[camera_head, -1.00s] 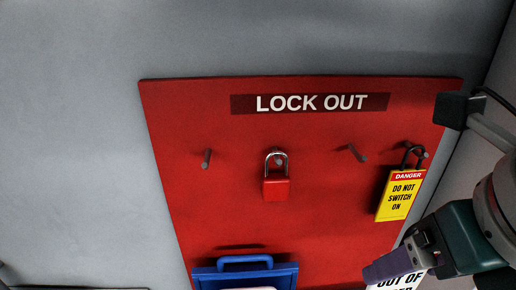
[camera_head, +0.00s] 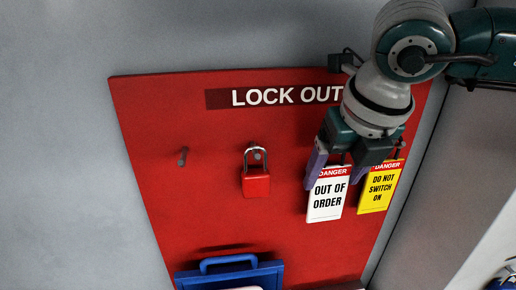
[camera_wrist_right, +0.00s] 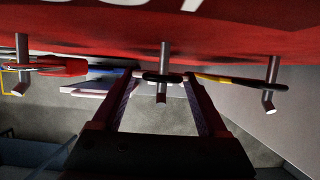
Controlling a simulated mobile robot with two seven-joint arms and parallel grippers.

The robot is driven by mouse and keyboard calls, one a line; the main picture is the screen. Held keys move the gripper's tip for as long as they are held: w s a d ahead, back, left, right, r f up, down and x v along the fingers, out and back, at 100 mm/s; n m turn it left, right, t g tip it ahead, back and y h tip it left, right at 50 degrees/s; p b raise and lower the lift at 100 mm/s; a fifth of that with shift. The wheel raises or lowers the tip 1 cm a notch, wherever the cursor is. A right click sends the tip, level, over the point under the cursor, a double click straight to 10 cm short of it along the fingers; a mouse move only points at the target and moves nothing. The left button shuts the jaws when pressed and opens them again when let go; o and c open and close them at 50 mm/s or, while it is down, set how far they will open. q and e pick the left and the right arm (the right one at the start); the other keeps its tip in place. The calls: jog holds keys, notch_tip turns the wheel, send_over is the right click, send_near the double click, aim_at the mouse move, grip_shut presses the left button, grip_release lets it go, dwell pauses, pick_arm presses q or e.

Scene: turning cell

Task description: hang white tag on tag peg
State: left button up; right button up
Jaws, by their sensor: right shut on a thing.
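The white tag (camera_head: 328,195), lettered "OUT OF ORDER", hangs upright in front of the red board in the head view. My right gripper (camera_head: 338,182) is shut on it, one finger at each side edge. In the right wrist view my right gripper (camera_wrist_right: 160,100) has the middle peg (camera_wrist_right: 164,60) between its fingers. The tag's black loop (camera_wrist_right: 162,77) crosses this peg near its tip and appears to be around it. The gripper hides this peg in the head view. My left gripper is not in view.
A yellow tag (camera_head: 381,188) hangs close to the right of the white tag. A red padlock (camera_head: 256,183) hangs on a peg to the left. A bare peg (camera_head: 183,157) is at the far left. A blue case (camera_head: 229,272) is below.

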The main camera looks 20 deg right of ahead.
jog(key=shift+f, duration=0.1)
jog(key=o, duration=1.2)
jog(key=shift+o, duration=0.2)
